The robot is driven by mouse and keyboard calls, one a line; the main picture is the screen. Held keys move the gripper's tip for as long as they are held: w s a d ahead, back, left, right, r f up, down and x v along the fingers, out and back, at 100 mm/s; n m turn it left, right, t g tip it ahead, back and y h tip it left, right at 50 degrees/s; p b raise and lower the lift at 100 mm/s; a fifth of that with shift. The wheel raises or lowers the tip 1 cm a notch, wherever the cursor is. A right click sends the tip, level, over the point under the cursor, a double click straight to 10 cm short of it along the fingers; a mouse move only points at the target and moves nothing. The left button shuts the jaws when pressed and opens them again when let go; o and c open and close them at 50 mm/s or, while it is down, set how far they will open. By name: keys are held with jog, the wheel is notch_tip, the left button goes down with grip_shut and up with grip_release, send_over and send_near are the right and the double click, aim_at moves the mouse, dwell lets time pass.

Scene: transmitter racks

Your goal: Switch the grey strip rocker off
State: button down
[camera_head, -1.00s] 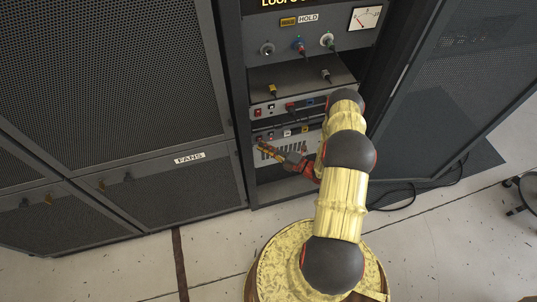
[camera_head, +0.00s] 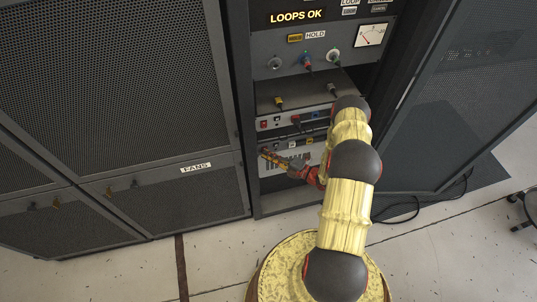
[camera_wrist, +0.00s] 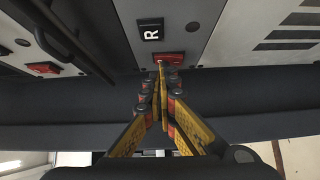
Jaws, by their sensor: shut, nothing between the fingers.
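My gripper (camera_wrist: 162,68) is shut and empty, with its yellow-and-black fingertips together. In the wrist view the tips are right at a red rocker (camera_wrist: 170,57) on a light grey panel (camera_wrist: 187,20). I cannot tell if they touch it. Another red rocker (camera_wrist: 45,68) is on the panel to the left. In the head view my gripper (camera_head: 265,152) is at the left end of the low grey panel (camera_head: 313,157), partly hiding its rockers. Which way the rocker is tipped is unclear.
Above is another grey strip with several coloured rockers (camera_head: 264,124). An open mesh door (camera_head: 445,100) stands right; the FANS cabinet (camera_head: 180,195) is left. Cables lie on the floor (camera_head: 405,215).

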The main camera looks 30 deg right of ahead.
jog(key=s+a+r+p+v, duration=0.1)
jog(key=a+p+v, duration=0.1)
jog(key=v, duration=1)
jog(key=shift+s+p, duration=0.45)
jog(key=shift+p, duration=0.35)
jog(key=shift+r, duration=0.1)
